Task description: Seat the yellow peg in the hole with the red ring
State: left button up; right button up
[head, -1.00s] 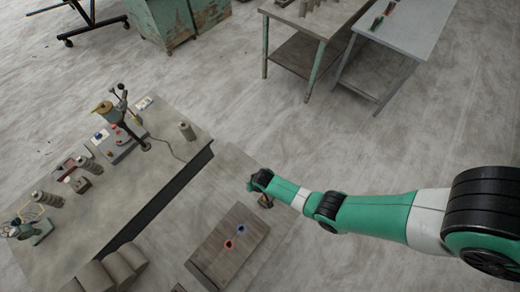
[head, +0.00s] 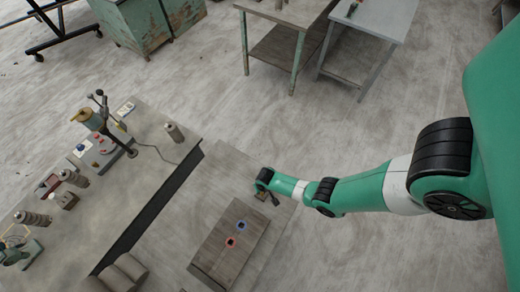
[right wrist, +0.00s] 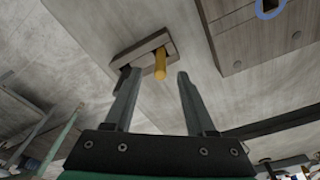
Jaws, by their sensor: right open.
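The yellow peg (right wrist: 160,66) stands out of a small wooden block (right wrist: 143,48) in the right wrist view. My right gripper (right wrist: 156,74) is open, with the peg showing between its fingertips and not clamped. In the head view my right gripper (head: 274,199) is low over the table, beyond the wooden board; the peg cannot be made out there. The red ring (head: 231,242) surrounds a dark square hole in the board (head: 212,262). A blue ring (head: 242,224) surrounds another hole beside it and partly shows in the right wrist view (right wrist: 270,8). My left gripper is out of view.
A workbench (head: 120,215) on the left carries several spools and a small press-like tool (head: 100,135). Rolls (head: 120,273) lie near the board's left. Two tables (head: 275,50) and a green metal bin (head: 150,25) stand farther back on open floor.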

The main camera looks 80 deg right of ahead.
jog(key=shift+w+d+f+b, duration=0.1)
jog(key=shift+f+b, duration=1.2)
jog(key=shift+f, duration=0.05)
jog(key=shift+w+d+f+b, duration=0.1)
jog(key=shift+f+b, duration=1.2)
jog(key=shift+f, duration=0.05)
jog(key=shift+r, duration=0.15)
grip_shut()
